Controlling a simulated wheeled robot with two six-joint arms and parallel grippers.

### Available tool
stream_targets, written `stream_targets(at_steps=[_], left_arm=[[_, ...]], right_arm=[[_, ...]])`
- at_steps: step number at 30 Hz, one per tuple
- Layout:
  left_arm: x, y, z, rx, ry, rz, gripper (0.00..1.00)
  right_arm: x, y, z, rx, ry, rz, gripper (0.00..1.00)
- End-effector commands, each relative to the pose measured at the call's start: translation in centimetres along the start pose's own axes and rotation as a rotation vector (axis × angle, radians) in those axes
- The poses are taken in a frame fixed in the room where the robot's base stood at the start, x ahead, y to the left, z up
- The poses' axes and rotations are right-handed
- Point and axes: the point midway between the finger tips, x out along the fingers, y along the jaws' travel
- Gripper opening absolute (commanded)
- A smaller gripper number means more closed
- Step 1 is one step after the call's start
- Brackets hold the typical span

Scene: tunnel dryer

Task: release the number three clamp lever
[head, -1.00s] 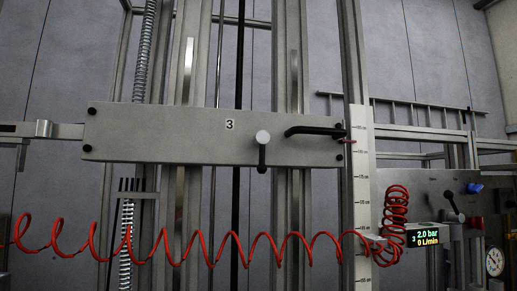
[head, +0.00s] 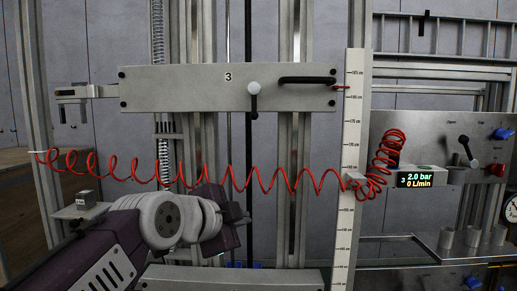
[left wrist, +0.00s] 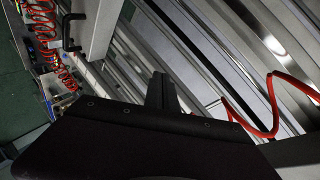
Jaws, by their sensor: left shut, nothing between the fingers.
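The grey plate marked 3 (head: 180,88) spans the rails in the upper half of the head view. Its clamp lever (head: 254,103) has a pale round knob end, and its black arm points straight down below the plate's lower edge. A black bar handle (head: 307,80) is to its right. My left gripper (head: 240,217) is below the plate and the lever, apart from both, partly hidden behind my wrist. Its shut, empty fingers (left wrist: 162,93) show in the left wrist view.
A red coiled hose (head: 270,180) hangs across the space between my left gripper and the plate. A tall ruler (head: 351,130) stands right of the plate. Further right are a pressure display (head: 420,179) and a panel with another black lever (head: 466,148).

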Motion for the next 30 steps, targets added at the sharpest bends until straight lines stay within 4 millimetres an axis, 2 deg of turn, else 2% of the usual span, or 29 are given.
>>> stream_targets(at_steps=[1,3,6,9,12,15,24,26,30], left_arm=[[-2.6,-3.1,-3.0,0.087,0.055,-0.057,0.0],[-5.9,-6.0,-6.5,0.218,0.12,-0.135,0.0],[-10.4,-9.1,-10.2,0.374,0.185,-0.237,0.0],[-13.8,-11.0,-12.6,0.481,0.225,-0.313,0.0],[-15.7,-11.8,-13.8,0.543,0.244,-0.358,0.0],[-16.4,-12.1,-14.2,0.566,0.25,-0.374,0.0],[-16.3,-12.2,-14.3,0.566,0.249,-0.373,0.0],[-16.0,-12.4,-14.5,0.565,0.25,-0.371,0.0],[-14.2,-13.4,-15.6,0.566,0.25,-0.365,0.0]], right_arm=[[-1.1,0.0,-0.1,0.0,0.0,0.0,0.49],[-1.8,0.0,-0.2,0.0,0.0,0.0,0.49],[-2.4,-0.1,-0.3,0.0,0.0,0.0,0.49],[-2.8,-0.1,-0.3,0.0,0.0,0.0,0.49],[-3.0,-0.1,-0.3,0.0,0.0,0.0,0.49],[-3.0,-0.1,-0.3,0.0,0.0,0.0,0.49],[-3.2,-0.1,-0.3,0.0,0.0,0.0,0.49],[-3.8,-0.1,-0.4,0.0,0.0,0.0,0.49],[-6.7,-0.1,-0.7,0.0,0.0,0.0,0.49]])
